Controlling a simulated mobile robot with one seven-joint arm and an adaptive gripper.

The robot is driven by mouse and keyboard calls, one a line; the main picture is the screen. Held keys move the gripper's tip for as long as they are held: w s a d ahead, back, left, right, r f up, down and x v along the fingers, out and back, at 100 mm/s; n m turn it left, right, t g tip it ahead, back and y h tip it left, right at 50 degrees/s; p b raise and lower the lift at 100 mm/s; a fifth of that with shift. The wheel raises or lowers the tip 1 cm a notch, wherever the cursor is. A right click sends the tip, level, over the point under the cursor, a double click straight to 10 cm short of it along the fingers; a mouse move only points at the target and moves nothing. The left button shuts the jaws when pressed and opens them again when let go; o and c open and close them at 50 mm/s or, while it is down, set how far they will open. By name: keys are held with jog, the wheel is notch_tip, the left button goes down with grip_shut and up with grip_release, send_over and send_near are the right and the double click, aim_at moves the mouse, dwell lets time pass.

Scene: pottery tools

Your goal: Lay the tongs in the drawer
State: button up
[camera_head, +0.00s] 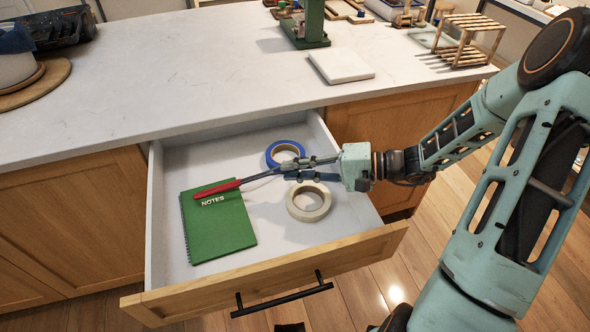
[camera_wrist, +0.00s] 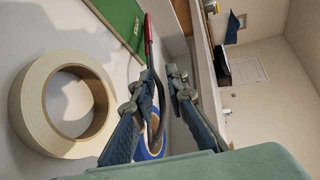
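The tongs, with a red handle (camera_head: 217,189) and dark metal arms, lie across the inside of the open drawer (camera_head: 154,225). Their red end is over the green notebook (camera_head: 222,225). My gripper (camera_head: 287,170) is inside the drawer space at the tongs' dark end. In the wrist view, the tongs (camera_wrist: 149,42) run between my fingers (camera_wrist: 160,82), close to the left finger. A gap shows between the tongs and the right finger, so the gripper looks open around them. The exact contact under the tongs is hidden.
A blue tape roll (camera_head: 273,150) and a cream tape roll (camera_head: 294,207) lie in the drawer near my gripper. The drawer front (camera_head: 270,283) has a black handle. The white countertop (camera_head: 190,80) overhangs behind, with a white slab (camera_head: 341,66) and a wooden rack (camera_head: 467,40).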

jog(key=shift+o, duration=0.7)
jog(key=shift+s+f, duration=0.35)
jog(key=shift+f, duration=0.3)
jog(key=shift+r+p, duration=0.5)
jog(key=shift+w+d+r, duration=0.15)
jog(key=shift+d+r, duration=0.05)
jog(key=shift+d, duration=0.05)
jog(key=v, duration=1.1)
jog(key=shift+d+r, duration=0.25)
jog(key=shift+r, duration=0.05)
jog(key=shift+w, duration=0.2)
